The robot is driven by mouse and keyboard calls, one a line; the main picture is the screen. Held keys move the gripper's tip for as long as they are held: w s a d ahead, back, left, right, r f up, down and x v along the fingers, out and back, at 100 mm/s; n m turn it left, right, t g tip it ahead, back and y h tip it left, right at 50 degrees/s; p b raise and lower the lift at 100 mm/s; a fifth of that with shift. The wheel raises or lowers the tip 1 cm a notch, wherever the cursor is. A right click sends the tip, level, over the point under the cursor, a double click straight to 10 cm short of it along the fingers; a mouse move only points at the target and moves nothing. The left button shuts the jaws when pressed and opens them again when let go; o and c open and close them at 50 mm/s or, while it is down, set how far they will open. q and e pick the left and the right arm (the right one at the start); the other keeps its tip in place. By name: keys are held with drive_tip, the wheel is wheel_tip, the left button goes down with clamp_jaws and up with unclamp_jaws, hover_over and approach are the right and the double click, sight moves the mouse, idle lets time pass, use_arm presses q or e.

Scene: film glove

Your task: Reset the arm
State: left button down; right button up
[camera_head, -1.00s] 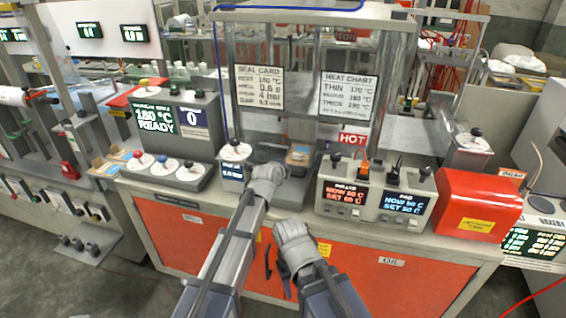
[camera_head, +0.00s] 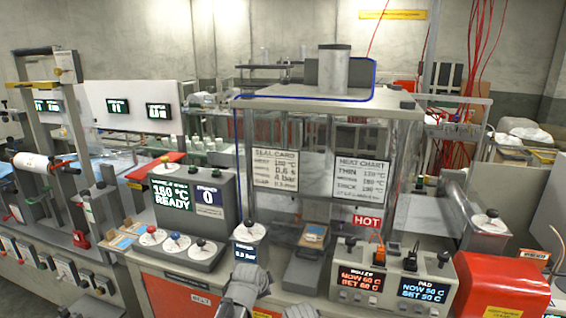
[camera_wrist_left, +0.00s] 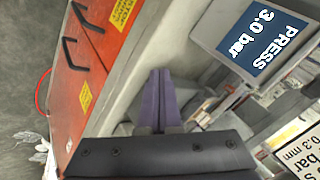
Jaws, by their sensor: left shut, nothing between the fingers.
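My left arm (camera_head: 244,288) enters at the bottom of the head view, in front of the bench edge and below the small pressure display (camera_head: 245,253). Its fingers are not clear there. In the left wrist view my left gripper (camera_wrist_left: 160,75) shows two purple-grey fingers pressed together with nothing between them. They are over the pale bench edge, beside the orange cabinet front (camera_wrist_left: 95,60). The blue "PRESS 3.0 bar" display (camera_wrist_left: 262,42) is to their upper right. Only the top of my right arm (camera_head: 299,311) shows at the bottom edge; its fingers are hidden.
A clear-walled press enclosure (camera_head: 330,104) stands on the bench behind my arms. A "180 °C READY" console (camera_head: 174,197) is left. A heater unit with two displays (camera_head: 383,288) and a red box (camera_head: 500,284) are right.

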use_arm(q)
drive_tip(key=s+a+f+n+g+y, duration=0.1)
drive_tip(key=s+a+f+n+g, duration=0.1)
drive_tip(key=s+a+n, duration=0.4)
drive_tip(key=s+a+f+n+g, duration=0.1)
drive_tip(key=s+a+n+g, duration=0.15)
drive_tip(key=s, duration=0.45)
drive_tip(key=s+a+f+n+g+y, duration=0.1)
drive_tip(key=s+a+f+n+g, duration=0.15)
drive_tip(key=s+n, duration=0.35)
drive_tip(key=s+d+m, duration=0.4)
drive_tip(key=s+d, duration=0.3)
drive_tip(key=d, duration=0.3)
drive_tip(key=shift+r+m+g+y, duration=0.3)
drive_tip(key=shift+m+g+y, duration=0.05)
drive_tip(key=shift+g+y, duration=0.05)
drive_tip(key=shift+d, duration=0.1)
